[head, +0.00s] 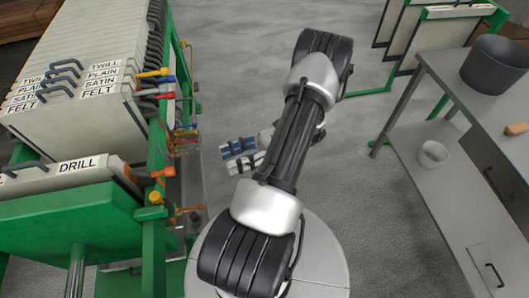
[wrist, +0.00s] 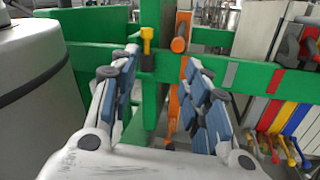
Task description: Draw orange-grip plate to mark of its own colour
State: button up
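The orange grip (head: 162,172) sticks out from the end of the plate labelled DRILL (head: 75,166) in the head view. In the wrist view an orange grip (wrist: 179,44) points toward me, just beyond my right fingertip. In the head view my gripper (head: 240,152) is right of the rack, apart from the orange grip. The green rail bears a grey mark (wrist: 231,74) and a red mark (wrist: 275,80); I cannot make out an orange mark for certain.
The green rack (head: 157,190) holds several plates with coloured grips. A grey table (head: 465,90) with a dark bin (head: 495,64) stands at the right.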

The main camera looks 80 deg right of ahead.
jog(key=shift+s+d+f+b, duration=0.15)
jog(key=shift+s+d+b, duration=0.1)
jog(key=shift+b, duration=0.15)
jog(key=shift+s+a+b+v, duration=0.1)
jog(key=shift+a+b+v, duration=0.1)
jog(key=shift+v, duration=0.65)
jog(key=shift+s+a+b+v, duration=0.15)
jog(key=shift+b+v, duration=0.1)
jog(key=shift+v, duration=0.55)
jog(key=shift+s+a+b+v, duration=0.1)
jog(key=shift+a+b+v, duration=0.1)
jog(key=shift+v, duration=0.65)
jog(key=shift+w, duration=0.1)
jog(key=w+a+r+n+g+h+p, duration=0.1)
jog(key=w+a+r+n+g, duration=0.55)
jog(key=w+n+g, duration=0.2)
jog(key=w+a+r+n+g+h, duration=0.2)
jog(key=w+a+r+n+g, duration=0.3)
jog(key=w+a+n+g, duration=0.3)
jog(key=a+r+n+t+h, duration=0.3)
jog(key=a+r+n, duration=0.1)
jog(key=a+n, duration=0.3)
jog(key=a+r+n+t+h, duration=0.3)
jog(key=a+r+n+h, duration=0.1)
jog(key=a+n, duration=0.4)
jog(key=shift+w+a+r+h+b, duration=0.35)
jog(key=shift+a+r, duration=0.2)
jog(key=shift+a, duration=0.4)
